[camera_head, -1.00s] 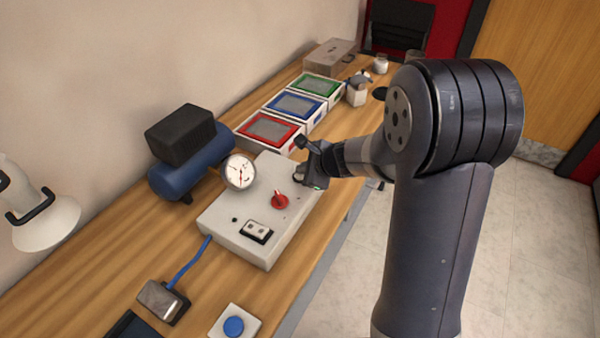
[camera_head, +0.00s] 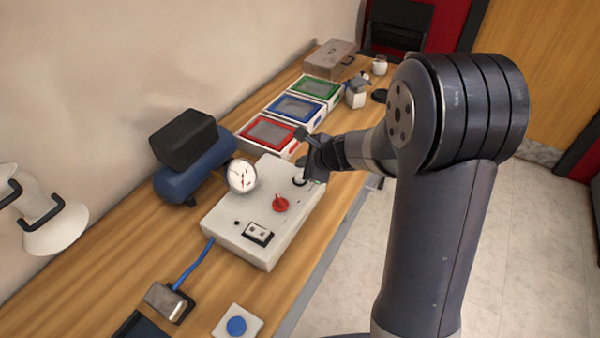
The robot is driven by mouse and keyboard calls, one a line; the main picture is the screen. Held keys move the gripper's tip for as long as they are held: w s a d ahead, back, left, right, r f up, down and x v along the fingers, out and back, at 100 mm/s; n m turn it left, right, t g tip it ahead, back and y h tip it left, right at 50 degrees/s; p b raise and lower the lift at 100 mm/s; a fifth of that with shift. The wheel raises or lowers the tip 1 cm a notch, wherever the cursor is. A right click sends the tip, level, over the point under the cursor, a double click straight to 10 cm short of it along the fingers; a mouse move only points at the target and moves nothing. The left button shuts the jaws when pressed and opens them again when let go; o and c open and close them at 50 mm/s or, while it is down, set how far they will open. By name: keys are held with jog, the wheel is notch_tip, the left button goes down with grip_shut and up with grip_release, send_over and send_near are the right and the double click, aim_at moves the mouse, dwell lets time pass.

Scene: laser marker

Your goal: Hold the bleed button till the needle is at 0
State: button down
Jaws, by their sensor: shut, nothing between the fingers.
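A light grey control box (camera_head: 232,224) lies on the wooden bench. At its far left edge is a round white gauge (camera_head: 242,176); its needle is too small to read surely. A red knob (camera_head: 281,204) sits in the middle of the box's top. A dark round fitting (camera_head: 300,182), perhaps the bleed button, shows near the far right corner. My gripper (camera_head: 314,172) is shut and empty beside and just above this fitting. It looks apart from it, though the fingertips are small and partly hard to see.
A blue tank with a black block (camera_head: 184,138) stands left of the box. Trays framed in red (camera_head: 269,132), blue and green line the bench behind it. A blue button on a white base (camera_head: 236,326) and a pedal-like block (camera_head: 168,302) lie in front.

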jog(key=shift+r+p, duration=1.05)
jog(key=shift+r, duration=0.55)
jog(key=shift+s, duration=0.1)
